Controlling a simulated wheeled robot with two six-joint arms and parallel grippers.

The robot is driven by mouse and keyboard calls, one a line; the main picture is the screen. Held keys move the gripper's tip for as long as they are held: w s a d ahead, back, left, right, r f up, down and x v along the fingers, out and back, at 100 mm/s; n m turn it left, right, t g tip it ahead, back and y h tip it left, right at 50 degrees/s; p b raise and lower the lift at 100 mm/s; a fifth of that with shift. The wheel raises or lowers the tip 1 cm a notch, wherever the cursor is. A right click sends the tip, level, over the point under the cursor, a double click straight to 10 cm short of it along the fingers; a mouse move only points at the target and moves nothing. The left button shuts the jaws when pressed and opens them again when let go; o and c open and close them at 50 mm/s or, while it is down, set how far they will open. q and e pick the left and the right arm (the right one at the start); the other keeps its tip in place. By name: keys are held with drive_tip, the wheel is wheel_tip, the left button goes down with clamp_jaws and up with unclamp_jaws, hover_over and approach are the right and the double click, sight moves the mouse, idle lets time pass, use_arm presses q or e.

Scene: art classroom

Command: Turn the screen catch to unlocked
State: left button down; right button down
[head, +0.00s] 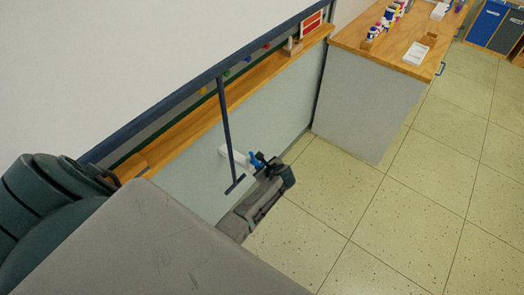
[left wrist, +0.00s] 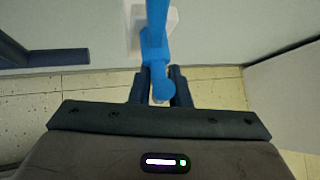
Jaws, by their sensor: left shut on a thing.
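The screen catch (head: 253,157) is a small blue handle on a white wall plate (head: 238,163), low on the pale panel below the wooden ledge. In the left wrist view the blue catch (left wrist: 156,50) runs down from the top centre to a rounded end between my fingers, with its white plate (left wrist: 137,22) behind it. My left gripper (head: 262,161) is at the catch, and in the left wrist view its dark fingers (left wrist: 161,88) are shut on that end. Lock markings cannot be made out. My right gripper is not in view.
A wooden-topped counter (head: 370,95) stands at the right. Tiled floor (head: 400,215) lies clear at the right.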

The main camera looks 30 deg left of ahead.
use_arm(q)
drive_tip(key=shift+s+m+g+p, duration=0.1)
drive_tip(key=shift+m+g+p, duration=0.4)
drive_tip(key=shift+g+p, duration=0.45)
drive_tip(key=c, duration=1.4)
unclamp_jaws()
drive_tip(key=shift+o, duration=0.2)
drive_tip(key=v, duration=1)
drive_tip(key=shift+d+r, duration=0.2)
drive_tip(key=shift+r, duration=0.05)
